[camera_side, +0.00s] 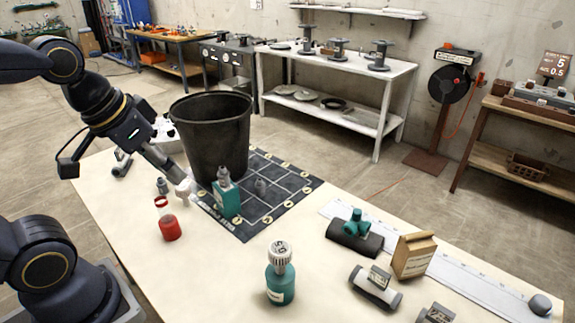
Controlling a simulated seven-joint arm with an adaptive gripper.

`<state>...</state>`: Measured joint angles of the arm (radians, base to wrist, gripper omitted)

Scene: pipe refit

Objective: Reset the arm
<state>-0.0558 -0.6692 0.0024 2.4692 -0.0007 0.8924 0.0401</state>
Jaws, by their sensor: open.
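My gripper (184,187) is at the left of the table, pointing down and to the right. It is open, and I see nothing held in it. Its tips are above the table by the near left edge of the dark gridded mat (265,213). A red container (169,229) stands just below it in the picture, and a small grey fitting (162,186) is to its left. A teal block with a grey top (226,198) stands on the mat to the right of the gripper.
A large dark bucket (210,140) stands right behind my gripper. A teal bottle (280,283) is at the table's front. A teal valve on a dark base (355,235), a tan box (413,255) and a grey pipe piece (376,287) are at the right. The front left table is clear.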

